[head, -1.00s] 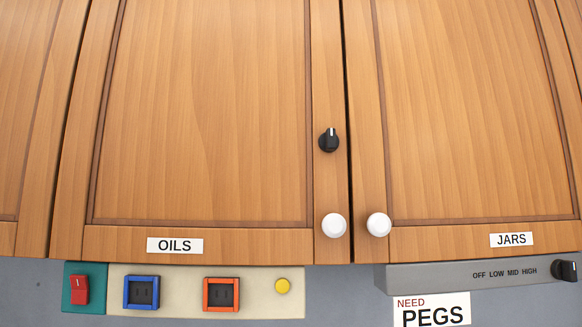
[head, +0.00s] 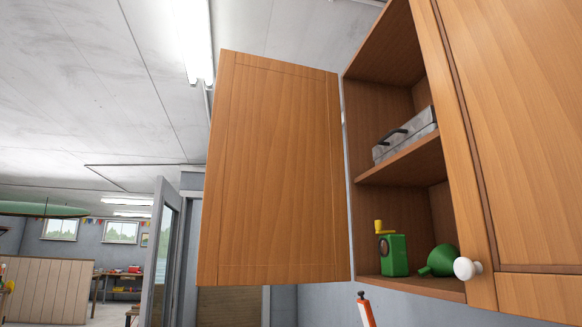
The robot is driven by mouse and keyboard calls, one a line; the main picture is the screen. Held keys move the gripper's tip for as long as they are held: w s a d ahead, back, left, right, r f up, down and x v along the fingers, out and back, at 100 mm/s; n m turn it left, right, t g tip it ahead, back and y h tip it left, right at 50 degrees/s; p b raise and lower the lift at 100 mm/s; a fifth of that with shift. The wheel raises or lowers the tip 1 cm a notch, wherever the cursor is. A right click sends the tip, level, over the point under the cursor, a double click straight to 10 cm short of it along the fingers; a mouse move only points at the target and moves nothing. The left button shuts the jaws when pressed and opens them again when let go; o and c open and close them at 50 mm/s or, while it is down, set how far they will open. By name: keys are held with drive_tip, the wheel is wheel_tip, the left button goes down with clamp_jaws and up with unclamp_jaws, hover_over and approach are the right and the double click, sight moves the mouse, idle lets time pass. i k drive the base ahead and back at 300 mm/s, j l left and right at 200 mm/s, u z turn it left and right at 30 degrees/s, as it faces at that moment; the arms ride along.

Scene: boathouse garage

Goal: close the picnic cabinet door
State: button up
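In the head view an open wooden cabinet door (head: 275,180) hangs at the left side of an open wall cabinet (head: 375,120). I see the door's plain panelled face and no label on it, so I cannot tell whether this is the picnic cabinet. Inside, a grey metal box with dark handles (head: 407,137) sits on the upper shelf. A green device with a yellow top (head: 393,254) and a green funnel (head: 440,261) stand on the cabinet floor. My gripper is not in view.
An orange and white object (head: 365,308) shows below the cabinet. A room with a wood partition (head: 45,290) and a green hull (head: 40,209) opens at the far left.

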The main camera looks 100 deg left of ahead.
sight(275, 206)
drive_tip(key=k+j+u, duration=0.2)
drive_tip(key=j+u, duration=0.25)
drive_tip(key=j, duration=0.15)
drive_tip(key=k+j+u, duration=0.15)
drive_tip(key=j+u, duration=0.25)
drive_tip(key=j, duration=0.2)
drive_tip(key=j+u, duration=0.45)
drive_tip(key=j, duration=0.2)
